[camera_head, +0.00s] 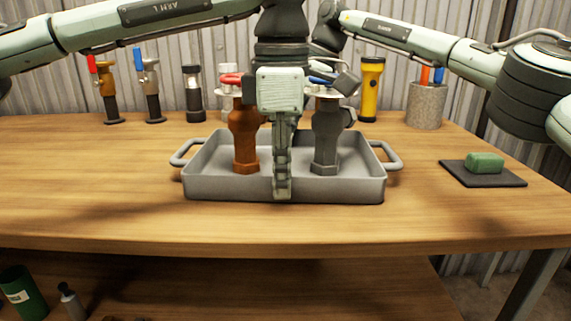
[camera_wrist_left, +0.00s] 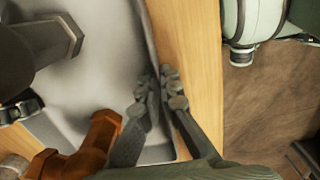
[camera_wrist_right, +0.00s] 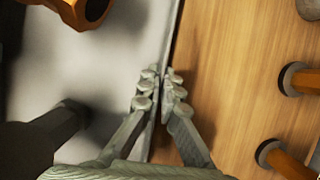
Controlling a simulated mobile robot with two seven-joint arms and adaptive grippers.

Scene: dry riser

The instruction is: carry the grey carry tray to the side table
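The grey carry tray (camera_head: 225,188) appears to rest on the wooden workbench, with a loop handle at each end. A copper-brown fitting with a red top (camera_head: 244,135) and a dark grey fitting with a blue top (camera_head: 326,137) stand upright in it. My left gripper (camera_head: 283,188) points down at the middle of the tray's near wall. In the left wrist view its fingers (camera_wrist_left: 160,95) are closed together on the rim. My right gripper is mostly hidden behind the left one; in the right wrist view its fingers (camera_wrist_right: 160,88) are closed on the far rim. I cannot pick out the side table.
Behind the tray stand several fittings and torches, including a yellow torch (camera_head: 371,90), and a speckled grey pot (camera_head: 427,105). A green block (camera_head: 485,162) lies on a dark mat (camera_head: 505,178) at right. The bench left of the tray is clear. A green can (camera_head: 24,290) stands below.

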